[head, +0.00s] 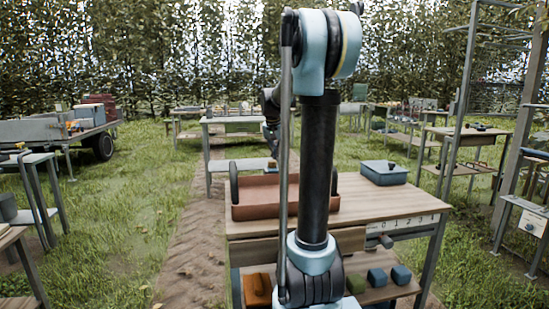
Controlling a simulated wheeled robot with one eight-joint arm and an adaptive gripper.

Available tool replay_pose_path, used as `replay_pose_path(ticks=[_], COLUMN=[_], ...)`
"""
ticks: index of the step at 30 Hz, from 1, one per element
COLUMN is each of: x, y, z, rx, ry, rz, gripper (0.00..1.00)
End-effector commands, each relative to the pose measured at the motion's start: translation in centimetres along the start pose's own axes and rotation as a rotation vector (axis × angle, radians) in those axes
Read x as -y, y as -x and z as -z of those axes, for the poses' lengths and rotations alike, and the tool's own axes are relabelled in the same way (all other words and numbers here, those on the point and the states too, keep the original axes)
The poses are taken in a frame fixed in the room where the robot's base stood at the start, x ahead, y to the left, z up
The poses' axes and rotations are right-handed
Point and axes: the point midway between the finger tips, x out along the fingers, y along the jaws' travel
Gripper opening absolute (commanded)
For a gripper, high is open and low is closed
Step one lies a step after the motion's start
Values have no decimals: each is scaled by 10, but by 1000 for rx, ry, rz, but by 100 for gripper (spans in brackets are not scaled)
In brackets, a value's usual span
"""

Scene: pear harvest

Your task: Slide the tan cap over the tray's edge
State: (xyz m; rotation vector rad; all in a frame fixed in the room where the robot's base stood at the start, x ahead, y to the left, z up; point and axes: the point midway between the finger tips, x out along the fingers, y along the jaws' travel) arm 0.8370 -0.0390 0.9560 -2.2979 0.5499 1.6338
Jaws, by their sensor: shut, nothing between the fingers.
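A reddish-brown tray (262,211) with dark round ends sits on the wooden table (400,207) in front of me, at the table's left side. My upright arm stands in front of the tray's right part and hides it. I cannot make out a tan cap; the tray's inside is only partly visible. A dark part of my arm shows behind the upright link, above the tray.
A shelf below holds an orange block (257,290) and blue blocks (401,275). A metal frame (463,100) rises at the right. A trailer (60,135) stands at the far left.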

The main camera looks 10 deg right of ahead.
Motion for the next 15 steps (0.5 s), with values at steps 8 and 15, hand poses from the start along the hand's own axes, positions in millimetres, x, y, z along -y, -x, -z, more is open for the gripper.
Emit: replay_pose_path(ticks=[8, 15], x=[-2, -1], y=[22, 63], z=[11, 11], rx=[-1, -2], ry=[-1, 1], rz=[1, 1], gripper=[0, 0])
